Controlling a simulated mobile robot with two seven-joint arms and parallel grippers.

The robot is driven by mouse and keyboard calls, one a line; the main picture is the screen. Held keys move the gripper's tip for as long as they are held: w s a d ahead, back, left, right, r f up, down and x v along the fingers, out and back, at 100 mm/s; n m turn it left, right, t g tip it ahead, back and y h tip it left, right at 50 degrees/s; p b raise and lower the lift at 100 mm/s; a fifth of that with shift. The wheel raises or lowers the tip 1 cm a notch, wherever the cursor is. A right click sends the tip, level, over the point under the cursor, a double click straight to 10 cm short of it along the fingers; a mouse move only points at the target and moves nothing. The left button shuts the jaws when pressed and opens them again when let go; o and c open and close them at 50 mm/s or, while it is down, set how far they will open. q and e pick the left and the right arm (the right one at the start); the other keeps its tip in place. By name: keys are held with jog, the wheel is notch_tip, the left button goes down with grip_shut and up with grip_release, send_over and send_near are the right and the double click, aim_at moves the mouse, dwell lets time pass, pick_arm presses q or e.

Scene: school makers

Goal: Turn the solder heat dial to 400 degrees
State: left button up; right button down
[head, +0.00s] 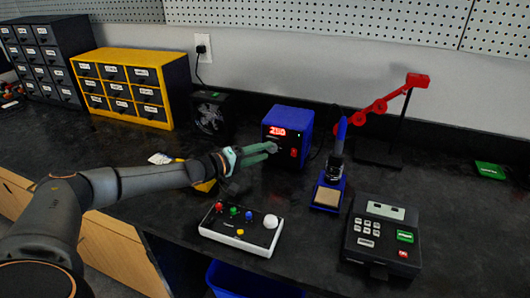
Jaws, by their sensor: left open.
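The blue solder station (297,118) stands on the dark bench near the wall. Its front is dark, with a red lit display (278,131) that seems to read 280 and a red switch (294,152) at the lower right. My left gripper (272,147) reaches in from the left, its green fingers pointing right at the station's front. The fingertips are at a small grey knob, the heat dial (273,148), which they partly hide. I cannot tell whether they touch it. My right gripper is not in view.
A soldering iron in a blue stand (327,196) is right of the station. A white button box (241,228) and a dark keypad device (382,238) sit in front. A black fan (211,117), yellow drawers (125,87) and a red-armed stand (390,125) are nearby.

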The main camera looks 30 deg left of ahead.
pick_arm(q)
jog(key=shift+w+d, duration=0.25)
jog(key=shift+w, duration=0.4)
grip_shut()
